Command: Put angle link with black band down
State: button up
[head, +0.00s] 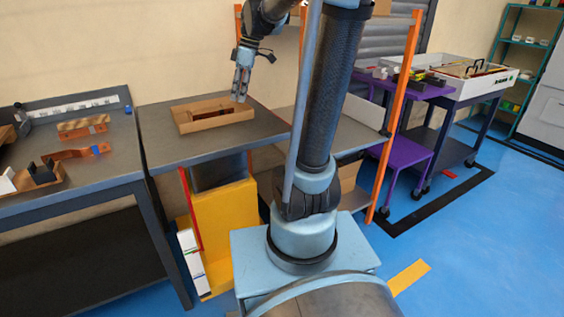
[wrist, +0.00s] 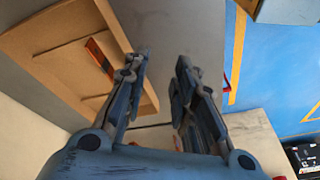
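My gripper (head: 239,96) hangs over the right part of a shallow cardboard tray (head: 186,126) on the grey table. In the wrist view its two fingers stand apart with nothing between them (wrist: 160,62). A copper-orange piece (wrist: 99,56) with a dark part beside it lies in the tray (wrist: 58,50), just left of the left finger. It may be the angle link with the black band, but the finger hides part of it. In the head view the tray's contents are too small to make out.
The left bench (head: 70,194) holds bent copper pieces (head: 84,152), a black holder in a box (head: 43,173) and a white strip (head: 72,107). An orange upright (head: 402,98) stands right of my arm. The grey table (head: 185,150) is bare in front of the tray.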

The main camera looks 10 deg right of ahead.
jog(key=s+d+f+m+t+h, duration=0.1)
jog(key=s+d+f+m, duration=0.4)
jog(key=s, duration=0.6)
jog(key=s+d+f+m+t+h, duration=0.1)
jog(key=s+d+f+m+h, duration=0.1)
jog(key=s+d+f+m, duration=0.4)
jog(key=s+f+m, duration=0.4)
jog(key=s+f, duration=0.1)
jog(key=f, duration=0.1)
jog(key=shift+s+f, duration=0.3)
jog(key=shift+s, duration=0.05)
